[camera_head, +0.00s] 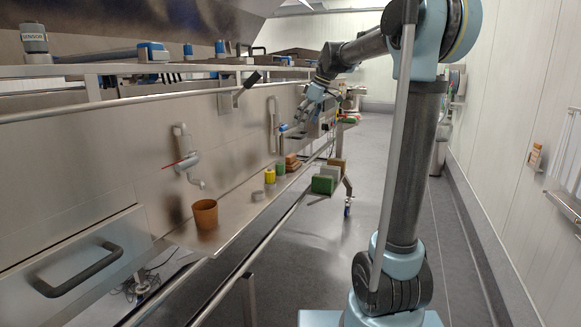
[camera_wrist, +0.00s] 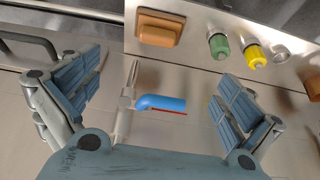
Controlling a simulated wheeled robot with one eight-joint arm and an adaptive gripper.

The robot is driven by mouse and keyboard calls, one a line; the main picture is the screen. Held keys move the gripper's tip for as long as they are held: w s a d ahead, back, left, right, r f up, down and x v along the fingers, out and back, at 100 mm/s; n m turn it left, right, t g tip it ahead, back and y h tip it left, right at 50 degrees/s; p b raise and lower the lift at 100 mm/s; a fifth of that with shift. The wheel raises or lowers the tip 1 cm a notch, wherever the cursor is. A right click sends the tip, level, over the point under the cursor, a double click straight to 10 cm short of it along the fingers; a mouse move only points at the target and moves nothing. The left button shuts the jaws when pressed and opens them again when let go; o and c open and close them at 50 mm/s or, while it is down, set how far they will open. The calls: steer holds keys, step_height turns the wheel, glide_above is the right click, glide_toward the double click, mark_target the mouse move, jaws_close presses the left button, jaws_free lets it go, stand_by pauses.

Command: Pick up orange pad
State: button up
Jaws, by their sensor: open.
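The orange pad (camera_wrist: 160,28) is a brownish-orange block with a raised top. In the head view the orange pad (camera_head: 291,162) appears small on the shelf, behind the green item. My gripper (camera_wrist: 160,70) is open and empty, its two padded fingers spread wide. In the head view my gripper (camera_head: 308,108) hangs above the far part of the shelf, apart from the pad.
A green item (camera_wrist: 220,46), a yellow item (camera_wrist: 254,55) and a small grey piece (camera_wrist: 280,50) stand beside the pad. An orange pot (camera_head: 206,214) stands nearer on the shelf. A rail edges the shelf.

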glide_toward(291, 155)
steer(key=x, duration=0.6)
steer(key=shift+w+a+f, duration=0.25)
steer(key=shift+x, duration=2.7)
steer(key=shift+w+d, duration=0.1)
steer(key=shift+d, duration=0.05)
steer(key=c, duration=1.1)
